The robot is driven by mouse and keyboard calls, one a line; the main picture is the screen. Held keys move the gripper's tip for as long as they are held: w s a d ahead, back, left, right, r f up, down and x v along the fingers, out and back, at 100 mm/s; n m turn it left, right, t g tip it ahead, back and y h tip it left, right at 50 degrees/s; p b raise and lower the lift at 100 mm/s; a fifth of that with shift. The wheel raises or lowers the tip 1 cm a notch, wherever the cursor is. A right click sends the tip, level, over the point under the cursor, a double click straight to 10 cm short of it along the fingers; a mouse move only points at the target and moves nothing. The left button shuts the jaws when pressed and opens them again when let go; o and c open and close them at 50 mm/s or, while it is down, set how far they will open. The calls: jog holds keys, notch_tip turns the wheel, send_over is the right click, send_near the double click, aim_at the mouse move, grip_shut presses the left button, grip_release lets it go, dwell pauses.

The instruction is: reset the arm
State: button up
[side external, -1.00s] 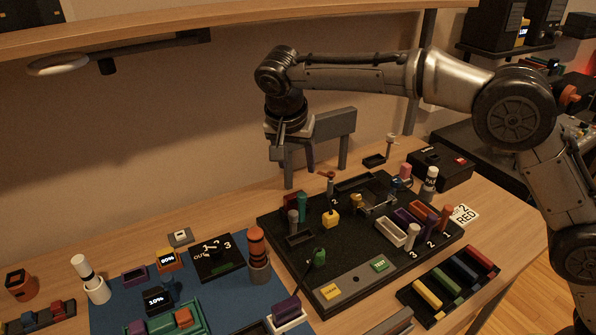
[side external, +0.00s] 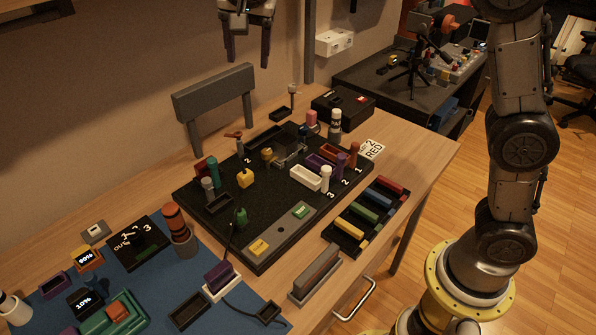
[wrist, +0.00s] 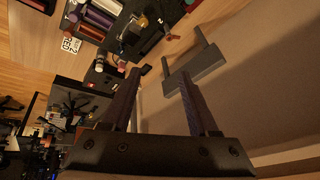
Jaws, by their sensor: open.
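My gripper (side external: 249,50) is at the top of the side view, high above the table's back edge, with its two fingers pointing down and apart. It is empty. In the wrist view my gripper (wrist: 160,100) also shows two separated dark fingers with nothing between them. The black work board (side external: 262,225) lies on the wooden table (side external: 415,170) below and clear of the gripper. My upper arm is raised out of the top of the side view, so part of it is hidden.
A grey bracket (side external: 215,97) stands at the table's back edge below the gripper. A black box (side external: 343,105) is behind the board. A black tray (side external: 366,217) with coloured bars lies to the right. A blue mat (side external: 150,280) lies at lower left. The air around the gripper is clear.

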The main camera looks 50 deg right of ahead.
jog(key=s+d+r+n+t, duration=0.1)
jog(key=s+d, duration=0.4)
jog(key=s, duration=0.3)
jog(key=s+d+r+n, duration=0.1)
jog(key=s+d+r, duration=0.1)
jog(key=s+d, duration=0.5)
jog(key=s+a+f+n+y, duration=0.2)
jog(key=s+f+n, duration=0.7)
jog(key=s+f, duration=0.5)
jog(key=shift+s+a+y, duration=0.3)
jog(key=shift+s+a, duration=0.05)
jog(key=shift+s, duration=0.9)
